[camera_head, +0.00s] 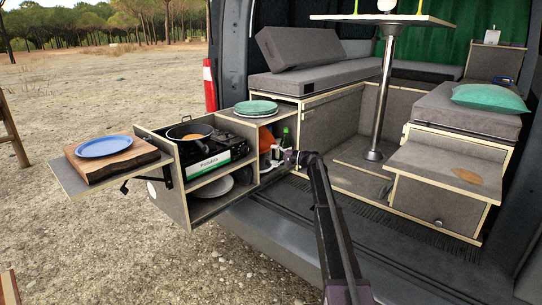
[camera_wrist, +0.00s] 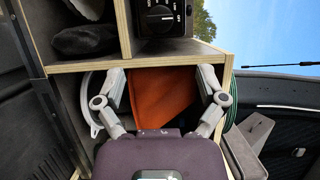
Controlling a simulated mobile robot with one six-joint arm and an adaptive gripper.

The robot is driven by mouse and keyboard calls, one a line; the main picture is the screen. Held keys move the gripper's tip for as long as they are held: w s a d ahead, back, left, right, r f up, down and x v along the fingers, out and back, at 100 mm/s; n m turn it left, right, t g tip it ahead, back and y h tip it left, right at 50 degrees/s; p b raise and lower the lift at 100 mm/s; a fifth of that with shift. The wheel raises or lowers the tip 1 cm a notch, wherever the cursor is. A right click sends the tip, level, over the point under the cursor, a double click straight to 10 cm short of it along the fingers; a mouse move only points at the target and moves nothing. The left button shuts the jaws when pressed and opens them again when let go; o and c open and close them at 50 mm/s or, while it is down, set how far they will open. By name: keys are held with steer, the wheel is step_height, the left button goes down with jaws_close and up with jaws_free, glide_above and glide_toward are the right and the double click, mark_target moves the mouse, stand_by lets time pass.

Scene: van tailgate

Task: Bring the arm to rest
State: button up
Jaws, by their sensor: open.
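My arm (camera_head: 330,220) reaches from the lower right toward the kitchen box at the van's rear. My gripper (camera_head: 291,158) is at its far end, beside the open side compartment; its fingers are too small to make out there. In the wrist view my gripper (camera_wrist: 164,78) has its two grey fingers spread wide. An orange item (camera_wrist: 163,95) shows between and beyond the fingers, inside a wooden-edged compartment. It also shows in the head view (camera_head: 266,137). I see nothing held in the fingers. Whether a finger touches the compartment wall, I cannot tell.
The kitchen box holds a stove with a frying pan (camera_head: 190,132), green plates (camera_head: 256,107) on top and a green bottle (camera_head: 285,138). A blue plate (camera_head: 104,146) lies on a wooden board at left. The table post (camera_head: 384,90) stands behind. Open ground lies at left.

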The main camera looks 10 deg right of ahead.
steer(key=shift+a, duration=0.1)
steer(key=s+a+f+n+g+h, duration=0.15)
steer(key=s+a+f, duration=0.25)
steer(key=s, duration=0.5)
steer(key=s+a+f+n+g+h, duration=0.1)
steer(key=s+a+f+g+h, duration=0.3)
steer(key=s, duration=0.6)
steer(key=s+a+f+n+g+h, duration=0.1)
steer(key=s+a+f+n, duration=0.1)
steer(key=s+a+f, duration=0.5)
steer(key=s+d+f+n+g+h, duration=0.15)
steer(key=s+h, duration=0.25)
steer(key=s, duration=1.1)
steer(key=s+d+f+g+h, duration=0.1)
steer(key=s+d+f+h, duration=0.3)
steer(key=s, duration=1.2)
step_height(320, 180, up, 27)
steer(key=a+p, duration=0.1)
steer(key=p, duration=2.4)
steer(key=shift+w+h, duration=0.4)
steer(key=shift+h, duration=0.05)
